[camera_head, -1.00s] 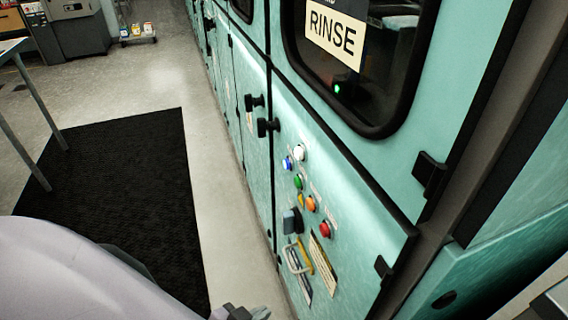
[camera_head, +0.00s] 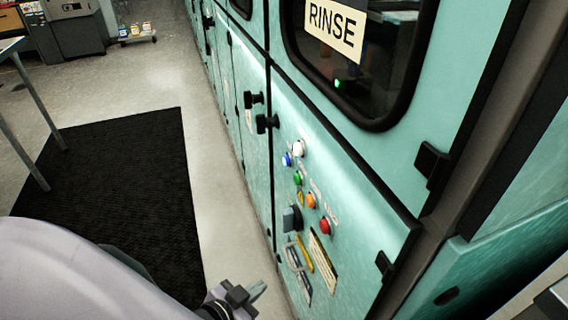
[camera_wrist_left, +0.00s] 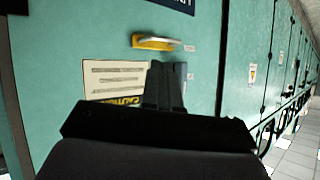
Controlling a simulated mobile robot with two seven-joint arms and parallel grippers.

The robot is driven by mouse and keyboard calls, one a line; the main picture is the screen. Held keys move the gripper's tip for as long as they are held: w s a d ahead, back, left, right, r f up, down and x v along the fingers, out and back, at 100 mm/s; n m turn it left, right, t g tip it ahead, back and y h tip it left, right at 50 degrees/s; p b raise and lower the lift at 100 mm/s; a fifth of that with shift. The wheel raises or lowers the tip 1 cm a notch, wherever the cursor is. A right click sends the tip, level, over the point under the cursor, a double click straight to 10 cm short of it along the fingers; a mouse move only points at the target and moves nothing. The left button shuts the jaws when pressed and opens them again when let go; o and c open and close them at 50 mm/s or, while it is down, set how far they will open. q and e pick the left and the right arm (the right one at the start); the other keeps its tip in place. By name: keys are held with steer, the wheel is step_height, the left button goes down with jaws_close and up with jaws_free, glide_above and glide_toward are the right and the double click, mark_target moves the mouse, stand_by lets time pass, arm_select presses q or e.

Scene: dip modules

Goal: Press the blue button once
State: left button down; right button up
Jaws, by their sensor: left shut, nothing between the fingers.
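The blue button (camera_head: 287,160) is a small round cap on the teal cabinet panel, at the left of a cluster of buttons. My left gripper (camera_head: 258,289) is low in the head view, in front of the cabinet and well below the blue button, apart from it. Its fingers are shut and empty. In the left wrist view the shut fingers (camera_wrist_left: 165,88) point at the teal panel, near a caution label and a yellow-based handle. The blue button does not show there. My right gripper is not in view.
Close to the blue button are white (camera_head: 299,148), green (camera_head: 297,178), orange (camera_head: 310,201) and red (camera_head: 325,226) buttons. Below are a dark switch (camera_head: 291,219) and a protruding metal handle (camera_head: 292,258). Black latches (camera_head: 266,123) stick out at the door edge.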

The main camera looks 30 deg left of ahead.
mark_target(287, 160)
arm_select(q)
steer(key=w+a+r+m+t+y+b, duration=0.2)
steer(key=w+a+r+m+t+b, duration=0.4)
steer(key=w+a+r, duration=0.8)
steer(key=a+r+m+t, duration=0.1)
steer(key=t, duration=0.1)
steer(key=shift+t+y+b, duration=0.3)
steer(key=shift+y, duration=0.1)
steer(key=shift+w+d, duration=0.1)
steer(key=shift+w, duration=0.1)
steer(key=w+d+b, duration=0.2)
steer(key=w+d, duration=0.3)
steer(key=w, duration=0.1)
steer(key=shift+w+d, duration=0.25)
steer(key=shift+d, duration=0.05)
stand_by(0.8)
steer(key=shift+w, duration=0.1)
